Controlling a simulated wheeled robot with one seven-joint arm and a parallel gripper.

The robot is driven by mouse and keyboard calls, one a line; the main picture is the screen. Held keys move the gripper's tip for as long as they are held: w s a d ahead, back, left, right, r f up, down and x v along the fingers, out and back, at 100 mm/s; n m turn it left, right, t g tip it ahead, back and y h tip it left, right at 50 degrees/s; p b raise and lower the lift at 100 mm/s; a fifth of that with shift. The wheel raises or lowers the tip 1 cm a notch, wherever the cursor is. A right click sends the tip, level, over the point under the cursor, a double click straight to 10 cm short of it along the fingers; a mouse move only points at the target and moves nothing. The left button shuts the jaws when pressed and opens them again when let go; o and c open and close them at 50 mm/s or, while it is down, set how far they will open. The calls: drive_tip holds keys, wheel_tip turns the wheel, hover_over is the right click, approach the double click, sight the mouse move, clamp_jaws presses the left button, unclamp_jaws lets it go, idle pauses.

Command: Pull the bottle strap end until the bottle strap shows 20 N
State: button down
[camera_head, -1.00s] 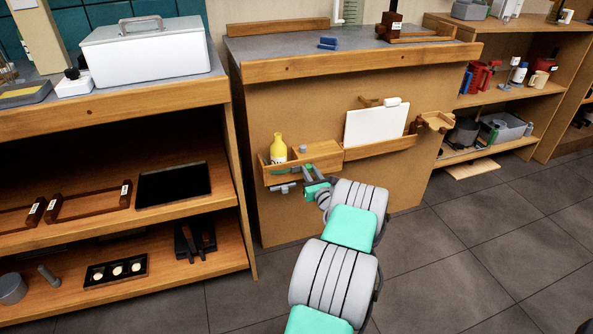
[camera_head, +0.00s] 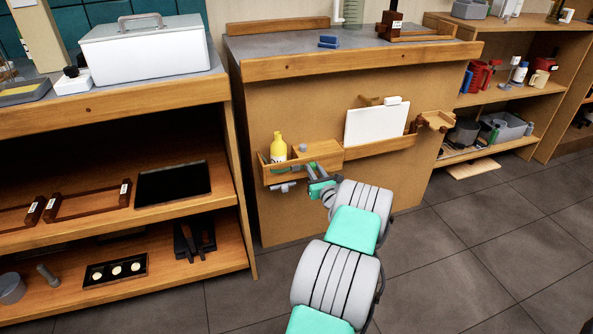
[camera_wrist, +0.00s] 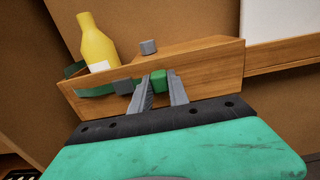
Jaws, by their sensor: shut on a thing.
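A yellow bottle (camera_head: 278,147) stands in a wooden holder (camera_head: 322,155) on the front of the cabinet. It also shows in the wrist view (camera_wrist: 97,42), leaning in the picture. A dark green strap (camera_wrist: 95,91) runs across the holder front below the bottle and passes a small dark grey block (camera_wrist: 124,87). My gripper (camera_wrist: 158,82) is shut on the green strap end (camera_wrist: 159,77), in front of the holder. In the head view my gripper (camera_head: 314,178) is at the holder's front, right of the bottle. No force reading is legible.
A grey knob (camera_wrist: 148,47) sits on the holder's top. A white board (camera_head: 376,125) stands in the rack to the right, with a small wooden shelf (camera_head: 436,120) beyond it. The floor in front of the cabinet is clear.

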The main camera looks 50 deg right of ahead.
sight(320, 162)
drive_tip(key=shift+s+d, duration=0.15)
drive_tip(key=shift+d, duration=0.15)
drive_tip(key=shift+s+d+b, duration=0.35)
drive_tip(key=shift+d+b, duration=0.05)
drive_tip(key=shift+d, duration=0.25)
drive_tip(key=shift+s+d+r+b, duration=0.1)
drive_tip(key=shift+s+d+b, duration=0.25)
drive_tip(key=shift+d, duration=0.25)
drive_tip(key=shift+s+d, duration=0.1)
drive_tip(key=shift+d, duration=0.05)
drive_tip(key=shift+c, duration=1.8)
unclamp_jaws()
